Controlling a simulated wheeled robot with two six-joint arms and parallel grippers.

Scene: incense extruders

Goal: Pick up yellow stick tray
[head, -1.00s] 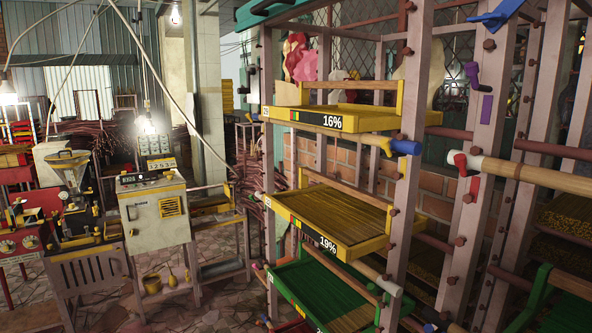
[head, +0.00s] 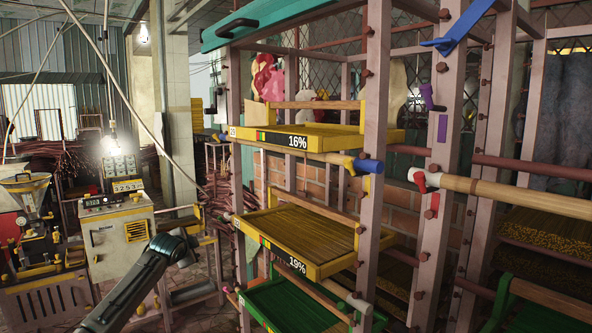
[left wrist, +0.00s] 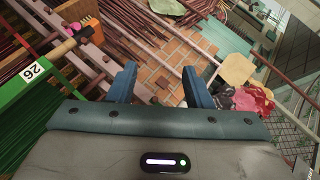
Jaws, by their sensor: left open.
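A yellow tray (head: 310,264) labelled 19% lies on the rack's middle level in the head view, filled with brown sticks. Another yellow tray (head: 300,139) labelled 16% sits on the level above; its contents are hard to tell. My left arm comes in from the lower left of the head view, left of the rack and apart from both trays. In the left wrist view my left gripper (left wrist: 160,82) is open with nothing between its fingers. Neither yellow tray can be made out clearly there. My right gripper is not in view.
A green tray (head: 262,309) is below the 19% tray. A green edge with a 26 label (left wrist: 32,72) shows in the left wrist view. Rack posts (head: 372,130) stand beside the trays. A machine cabinet (head: 120,243) stands at left.

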